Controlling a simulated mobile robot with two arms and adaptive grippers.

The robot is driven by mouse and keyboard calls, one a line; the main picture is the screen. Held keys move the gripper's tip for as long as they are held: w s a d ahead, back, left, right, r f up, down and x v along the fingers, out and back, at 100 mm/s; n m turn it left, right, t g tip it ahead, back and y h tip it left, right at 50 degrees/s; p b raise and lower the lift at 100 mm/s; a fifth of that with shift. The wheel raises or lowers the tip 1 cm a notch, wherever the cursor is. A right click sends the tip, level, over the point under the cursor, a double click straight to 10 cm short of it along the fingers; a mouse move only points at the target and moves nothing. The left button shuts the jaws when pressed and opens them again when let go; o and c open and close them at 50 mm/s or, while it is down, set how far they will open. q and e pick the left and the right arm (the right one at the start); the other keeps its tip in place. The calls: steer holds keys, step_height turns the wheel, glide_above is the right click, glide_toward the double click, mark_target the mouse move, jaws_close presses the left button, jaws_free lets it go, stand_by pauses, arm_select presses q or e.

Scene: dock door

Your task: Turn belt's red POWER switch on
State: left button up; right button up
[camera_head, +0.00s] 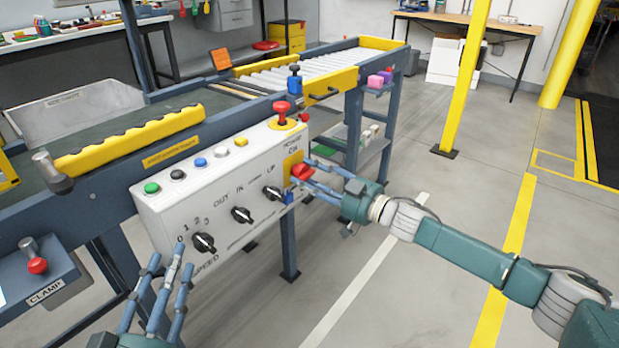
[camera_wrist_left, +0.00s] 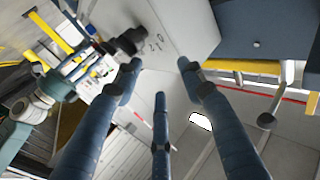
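The red POWER switch (camera_head: 302,171) sits on a yellow plate (camera_head: 291,165) at the right end of the white control panel (camera_head: 222,188). My right gripper (camera_head: 307,172) is at the switch, with its fingers close around it. Whether they touch or close on it is too small to tell, and the fingers partly hide it. My left gripper (camera_head: 170,262) is open and empty below the panel's left end. Its spread fingers also show in the left wrist view (camera_wrist_left: 160,80), with a panel corner (camera_wrist_left: 185,25) and a black knob (camera_wrist_left: 130,42) beyond them.
Black knobs (camera_head: 203,243) and small coloured buttons (camera_head: 200,162) line the panel. A red mushroom button (camera_head: 281,107) stands on its top.

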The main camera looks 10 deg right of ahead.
steer(key=n+p, duration=0.2)
steer(key=n, duration=0.1)
steer(key=shift+s+f, duration=0.1)
steer(key=shift+f, duration=0.05)
steer(key=n+p, duration=0.1)
steer(key=n, duration=0.1)
steer(key=shift+n, duration=0.4)
steer(key=n+p, duration=0.1)
steer(key=n, duration=0.2)
steer(key=shift+d+f+n, duration=0.1)
steer(key=shift+n, duration=1.1)
arm_select(q)
steer(key=s+a+f+g+y, duration=0.1)
steer(key=s+f+g, duration=0.3)
steer(key=f, duration=0.5)
steer(key=s+a+f+g+y, duration=0.2)
steer(key=s+a+f+g, duration=0.1)
steer(key=f, duration=0.6)
steer(key=shift+s+a+n+g, duration=0.3)
steer(key=shift+s+g, duration=0.6)
steer(key=shift+g, duration=0.5)
arm_select(e)
steer(key=shift+w+d+r+n, duration=0.1)
steer(key=shift+n, duration=1.6)
steer(key=shift+w+d+r+n, duration=0.1)
steer(key=shift+n, duration=1.6)
arm_select(q)
steer(key=shift+w, duration=0.1)
arm_select(e)
steer(key=shift+r, duration=0.1)
